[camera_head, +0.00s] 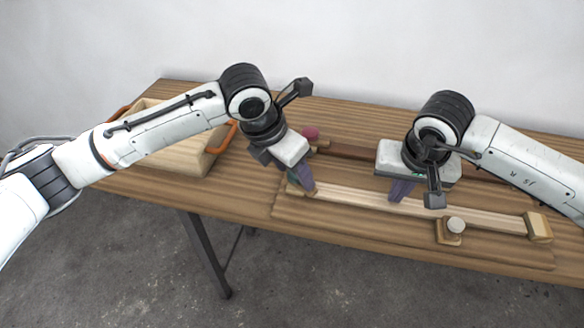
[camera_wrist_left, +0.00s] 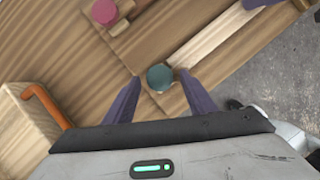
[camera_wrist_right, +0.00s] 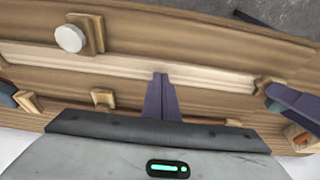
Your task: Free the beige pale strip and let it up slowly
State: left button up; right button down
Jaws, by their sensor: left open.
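The beige pale strip (camera_head: 345,200) lies along a wooden base board (camera_head: 400,238); it also shows in the right wrist view (camera_wrist_right: 210,72). My left gripper (camera_wrist_left: 160,88) is open at the strip's left end, with its fingers on either side of a teal knob (camera_wrist_left: 160,77). The knob sits on a small wooden block. My right gripper (camera_wrist_right: 160,78) has its fingers together, tips down at the middle of the strip; I cannot tell how hard they touch. A white-knobbed block (camera_head: 452,232) stands at the strip's near edge, and a plain block (camera_head: 538,228) at its right end.
A pink knob (camera_head: 311,133) and a dark brown strip (camera_head: 352,152) are behind the pale strip. A wooden tray (camera_head: 185,157) with orange handles stands at the left of the table. The table's near edge runs close in front of the base board.

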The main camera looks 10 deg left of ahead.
pick_arm(q)
jog(key=shift+n, duration=0.5)
pick_arm(e)
jog(key=shift+s+f, duration=0.2)
jog(key=shift+f, duration=0.05)
pick_arm(q)
jog(key=shift+s+d+n+y, duration=0.15)
jog(key=shift+n+y, duration=0.55)
jog(key=shift+n, duration=0.7)
jog(key=shift+d+n+t+y, duration=0.3)
jog(key=shift+n+y, duration=0.1)
jog(key=shift+n, duration=0.7)
jog(key=shift+a+n, duration=0.1)
jog(key=shift+n, duration=0.2)
pick_arm(e)
jog(key=shift+f, duration=0.1)
pick_arm(q)
jog(key=shift+n+y, duration=0.7)
jog(key=shift+n, duration=0.8)
